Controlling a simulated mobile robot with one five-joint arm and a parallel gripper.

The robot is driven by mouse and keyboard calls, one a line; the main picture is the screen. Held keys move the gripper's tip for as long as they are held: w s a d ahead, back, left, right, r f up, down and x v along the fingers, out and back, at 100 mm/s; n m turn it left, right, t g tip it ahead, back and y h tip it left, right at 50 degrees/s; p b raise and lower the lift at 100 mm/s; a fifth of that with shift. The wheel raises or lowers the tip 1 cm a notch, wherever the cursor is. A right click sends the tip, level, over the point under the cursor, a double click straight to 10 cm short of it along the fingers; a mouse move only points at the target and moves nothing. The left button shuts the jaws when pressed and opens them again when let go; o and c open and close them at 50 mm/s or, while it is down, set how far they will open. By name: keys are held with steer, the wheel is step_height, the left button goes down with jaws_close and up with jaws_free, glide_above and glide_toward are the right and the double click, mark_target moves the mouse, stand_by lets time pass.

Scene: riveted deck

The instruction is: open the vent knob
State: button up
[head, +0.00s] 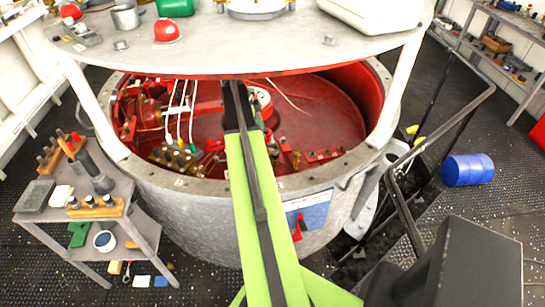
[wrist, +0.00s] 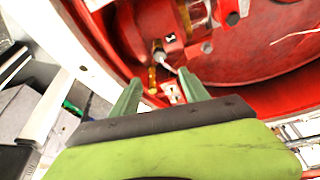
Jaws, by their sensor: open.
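My gripper (wrist: 160,92) shows in the wrist view as two green fingers, apart and with nothing seen between them. Past the fingertips is a small silver-and-brass fitting (wrist: 160,57) on red machinery. A red part with a dark round end (wrist: 232,19) is farther up to the right. I cannot tell for sure which part is the vent knob. In the head view my green arm reaches over the rim into the round red-lined vessel (head: 215,215); its fingertips cannot be made out there. A red handle (head: 298,228) is on the vessel's outer wall beside a blue placard.
A round white plate (head: 235,48) on posts stands above the vessel, close over the arm's far end. Hoses and red fittings crowd the vessel's left side. A grey cart (head: 125,188) with tools stands left, a black handrail (head: 410,215) and blue drum (head: 467,170) right.

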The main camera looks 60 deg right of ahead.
mark_target(276, 153)
steer(key=b+x, duration=0.6)
steer(key=x, duration=0.1)
steer(key=b+x, duration=0.6)
steer(key=x, duration=0.1)
steer(key=shift+w+a+f+b, duration=0.1)
steer(key=shift+f+b, duration=0.2)
steer(key=shift+f, duration=0.4)
steer(key=shift+r, duration=0.1)
